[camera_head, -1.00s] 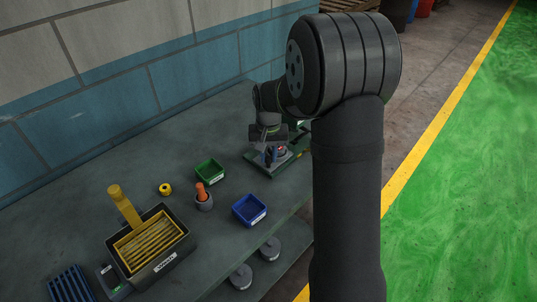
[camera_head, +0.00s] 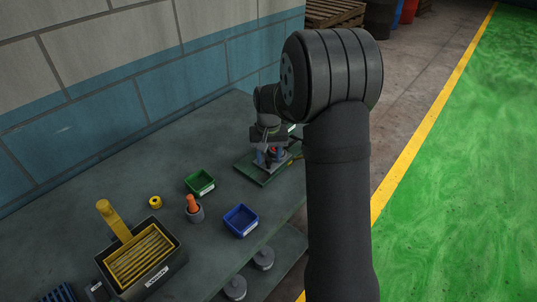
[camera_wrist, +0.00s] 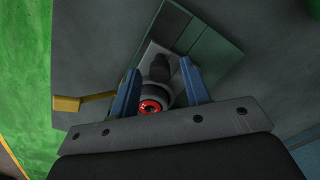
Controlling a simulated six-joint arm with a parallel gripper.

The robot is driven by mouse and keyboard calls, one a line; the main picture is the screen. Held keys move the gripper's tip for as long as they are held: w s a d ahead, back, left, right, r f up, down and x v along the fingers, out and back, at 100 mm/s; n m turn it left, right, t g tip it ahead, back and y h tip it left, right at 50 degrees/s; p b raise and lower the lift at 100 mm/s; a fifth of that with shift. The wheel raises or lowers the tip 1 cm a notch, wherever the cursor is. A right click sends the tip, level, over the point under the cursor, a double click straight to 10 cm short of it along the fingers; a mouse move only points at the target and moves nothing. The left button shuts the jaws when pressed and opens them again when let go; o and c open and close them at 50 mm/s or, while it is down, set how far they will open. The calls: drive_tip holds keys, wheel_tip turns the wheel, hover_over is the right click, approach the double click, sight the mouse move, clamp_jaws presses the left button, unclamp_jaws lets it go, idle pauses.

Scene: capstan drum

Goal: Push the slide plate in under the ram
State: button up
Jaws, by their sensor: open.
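In the wrist view, my gripper (camera_wrist: 160,90) is open, with its two blue fingers apart on either side of a grey cylindrical part with a red ring (camera_wrist: 151,106). A dark rounded part (camera_wrist: 159,68), perhaps the ram, stands just beyond it, over a light grey plate (camera_wrist: 154,50) that looks like the slide plate. These sit on a green base (camera_wrist: 208,62). I cannot tell whether the fingers touch anything. In the head view, my gripper (camera_head: 270,157) is low over the green base (camera_head: 257,172), and my arm hides part of the fixture.
A yellow bar (camera_wrist: 68,104) sticks out beside the fixture in the wrist view.

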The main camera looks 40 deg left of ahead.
wheel_tip(320, 180, up, 17)
drive_tip(key=shift+r, duration=0.2)
idle(0.3)
drive_tip(key=s+d+f+t+y, duration=0.1)
drive_tip(key=s+d+t+y, duration=0.2)
drive_tip(key=s+d, duration=0.2)
drive_tip(key=x, duration=1.7)
drive_tip(key=shift+w+a+f, duration=0.15)
drive_tip(key=shift+f, duration=0.15)
clamp_jaws()
